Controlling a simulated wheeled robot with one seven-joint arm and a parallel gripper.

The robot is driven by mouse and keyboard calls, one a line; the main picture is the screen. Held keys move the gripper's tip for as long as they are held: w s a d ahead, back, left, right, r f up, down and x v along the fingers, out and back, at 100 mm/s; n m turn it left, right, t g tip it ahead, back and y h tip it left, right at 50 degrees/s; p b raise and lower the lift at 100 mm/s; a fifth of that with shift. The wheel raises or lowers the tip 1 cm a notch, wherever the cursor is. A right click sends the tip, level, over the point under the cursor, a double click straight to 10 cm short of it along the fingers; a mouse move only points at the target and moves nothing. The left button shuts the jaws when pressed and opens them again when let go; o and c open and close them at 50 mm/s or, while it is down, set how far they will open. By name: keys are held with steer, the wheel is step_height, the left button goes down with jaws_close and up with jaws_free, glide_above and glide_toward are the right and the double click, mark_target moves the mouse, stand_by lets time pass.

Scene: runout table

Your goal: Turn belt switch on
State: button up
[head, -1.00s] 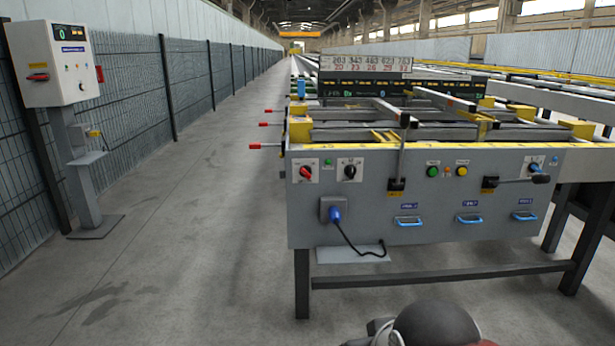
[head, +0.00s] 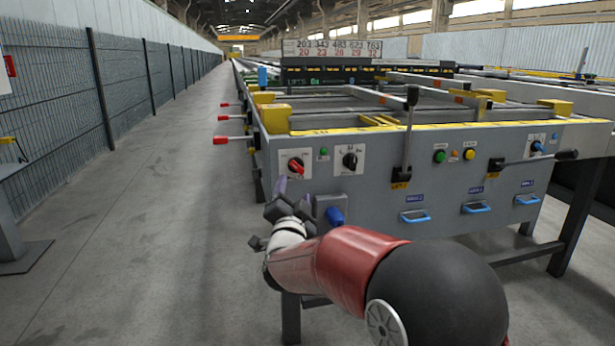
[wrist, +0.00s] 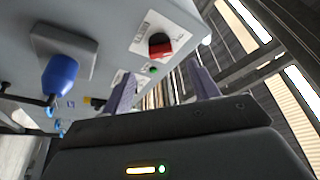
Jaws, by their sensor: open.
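On the front panel of the grey table, a switch with a red handle (head: 296,166) sits on a white plate at the left. A switch with a black knob (head: 349,160) sits on another white plate to its right. The labels are too small to tell which is the belt switch. My gripper (head: 284,193) is just below the red-handled switch, apart from it, with its fingers open and empty. In the wrist view the red-handled switch (wrist: 160,46) shows above the gap between the fingers (wrist: 162,77). The black-knob switch is partly hidden there behind the left finger.
A blue plug (head: 336,216) in a grey socket is close right of my gripper. A green lamp (head: 323,151) sits between the switches. Levers (head: 407,135) and blue handles (head: 415,216) lie further right. Red-tipped rods (head: 222,139) stick out left. The left aisle is clear.

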mark_target(297, 170)
steer(key=x, duration=0.7)
steer(key=shift+w+r+p, duration=0.1)
steer(key=shift+w+p, duration=0.15)
steer(key=shift+p, duration=0.05)
steer(key=c, duration=1)
